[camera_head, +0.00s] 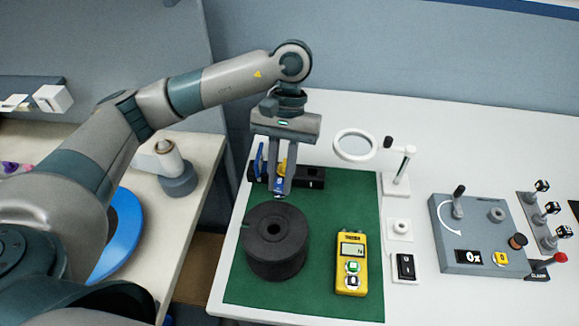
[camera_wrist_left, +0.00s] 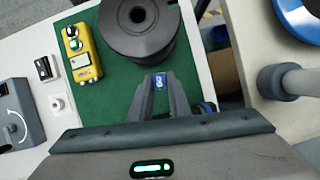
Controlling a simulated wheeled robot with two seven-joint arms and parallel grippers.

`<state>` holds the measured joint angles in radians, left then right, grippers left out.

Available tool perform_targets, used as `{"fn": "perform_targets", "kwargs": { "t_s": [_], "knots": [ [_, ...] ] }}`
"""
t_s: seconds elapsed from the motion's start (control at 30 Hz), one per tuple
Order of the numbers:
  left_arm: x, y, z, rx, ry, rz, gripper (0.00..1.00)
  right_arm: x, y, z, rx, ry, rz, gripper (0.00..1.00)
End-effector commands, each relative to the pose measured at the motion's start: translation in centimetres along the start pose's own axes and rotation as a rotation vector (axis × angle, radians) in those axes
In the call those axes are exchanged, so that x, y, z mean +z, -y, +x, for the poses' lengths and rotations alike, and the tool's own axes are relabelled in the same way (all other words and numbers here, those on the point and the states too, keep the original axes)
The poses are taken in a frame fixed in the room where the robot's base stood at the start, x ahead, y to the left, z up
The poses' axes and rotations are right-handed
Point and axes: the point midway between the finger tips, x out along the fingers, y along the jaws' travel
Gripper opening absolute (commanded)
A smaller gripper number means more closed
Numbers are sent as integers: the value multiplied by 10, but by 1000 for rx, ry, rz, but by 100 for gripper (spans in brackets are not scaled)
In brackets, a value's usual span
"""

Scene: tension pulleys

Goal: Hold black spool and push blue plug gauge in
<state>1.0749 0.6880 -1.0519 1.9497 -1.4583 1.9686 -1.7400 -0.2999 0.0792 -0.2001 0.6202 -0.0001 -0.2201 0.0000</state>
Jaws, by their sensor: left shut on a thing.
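The black spool (camera_head: 275,250) stands on the green mat with its centre hole facing up. It also shows at the top of the left wrist view (camera_wrist_left: 140,43). My left gripper (camera_head: 279,190) points down just behind the spool, above the mat. It is shut on a small blue piece with a white mark, which looks like the blue plug gauge (camera_wrist_left: 159,80), held between the fingertips. The gauge is apart from the spool's hole. Its lower end is hard to make out. My right gripper is not in view.
A black rack (camera_head: 312,178) with another blue piece (camera_head: 258,161) and a yellow piece stands behind the gripper. A yellow meter (camera_head: 351,262) lies right of the spool on the green mat (camera_head: 318,290). A ring magnifier (camera_head: 355,145) and a grey control box (camera_head: 480,240) stand further right.

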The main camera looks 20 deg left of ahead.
Motion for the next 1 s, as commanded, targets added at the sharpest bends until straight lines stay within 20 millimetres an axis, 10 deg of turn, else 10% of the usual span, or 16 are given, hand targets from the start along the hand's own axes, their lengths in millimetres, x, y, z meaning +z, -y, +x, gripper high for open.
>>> {"fn": "perform_targets", "kwargs": {
  "t_s": [0.5,0.67,1.0],
  "knots": [
    [6,6,5,-55,-1,135,0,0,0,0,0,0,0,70],
    [6,6,4,-55,-1,133,0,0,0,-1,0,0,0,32],
    [12,5,-12,-55,-3,134,0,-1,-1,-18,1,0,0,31]
  ]
}}
